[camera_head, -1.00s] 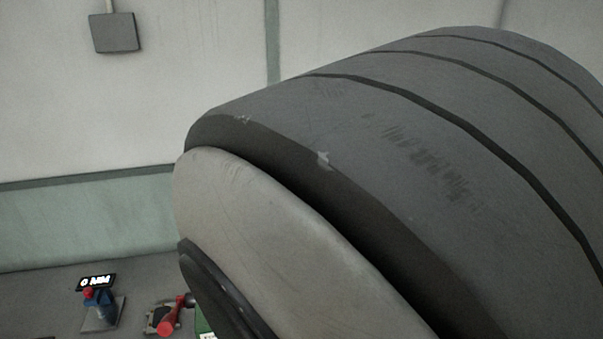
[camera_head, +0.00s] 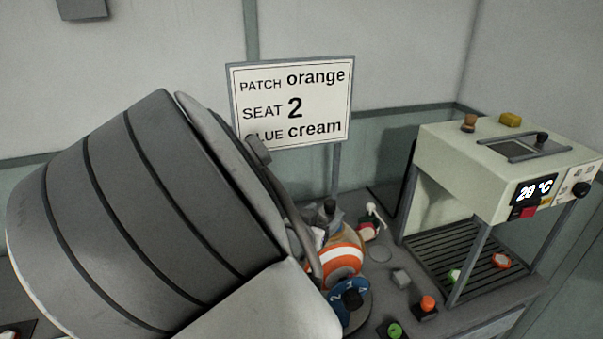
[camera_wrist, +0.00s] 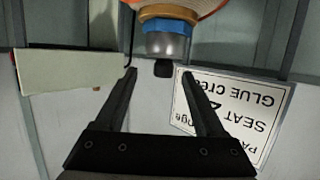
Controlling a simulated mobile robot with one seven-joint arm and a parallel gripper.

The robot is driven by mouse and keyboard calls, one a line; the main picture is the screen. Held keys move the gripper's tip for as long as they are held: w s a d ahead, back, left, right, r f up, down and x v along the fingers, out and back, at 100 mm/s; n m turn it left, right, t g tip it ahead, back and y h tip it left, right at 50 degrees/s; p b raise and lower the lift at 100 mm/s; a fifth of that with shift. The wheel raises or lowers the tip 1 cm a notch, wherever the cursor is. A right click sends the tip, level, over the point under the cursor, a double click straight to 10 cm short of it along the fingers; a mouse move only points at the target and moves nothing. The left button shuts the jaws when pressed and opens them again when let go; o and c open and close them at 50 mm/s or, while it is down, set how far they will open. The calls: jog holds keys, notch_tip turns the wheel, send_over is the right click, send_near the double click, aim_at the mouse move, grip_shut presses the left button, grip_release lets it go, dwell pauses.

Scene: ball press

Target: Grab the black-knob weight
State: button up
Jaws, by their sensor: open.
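The black-knob weight (camera_wrist: 166,44) shows upside down in the wrist view as a grey cylinder with a black knob. A blue band and part of an orange ball lie at its far side. In the head view the weight (camera_head: 328,214) is partly hidden, just above the orange-and-white striped ball (camera_head: 344,258). My gripper (camera_wrist: 158,74) is open, with the black knob in the gap between its fingertips in the picture. The fingers look clear of the knob; I cannot tell the depth. In the head view my arm hides most of the gripper.
A sign (camera_head: 291,101) reading patch orange, seat 2, glue cream stands behind. A cream press-like machine (camera_head: 460,160) showing 20 °C is at right. A blue numbered dial (camera_head: 345,313), an orange button (camera_head: 428,303) and a green button (camera_head: 394,330) are in front.

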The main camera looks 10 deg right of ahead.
aim_at(328, 210)
jog(key=shift+a+b+x, duration=0.2)
jog(key=shift+b+x, duration=0.25)
jog(key=shift+x, duration=2.2)
jog(key=shift+w, duration=0.15)
jog(key=shift+c, duration=0.3)
jog(key=shift+f, duration=0.1)
grip_shut()
jog(key=shift+f, duration=0.1)
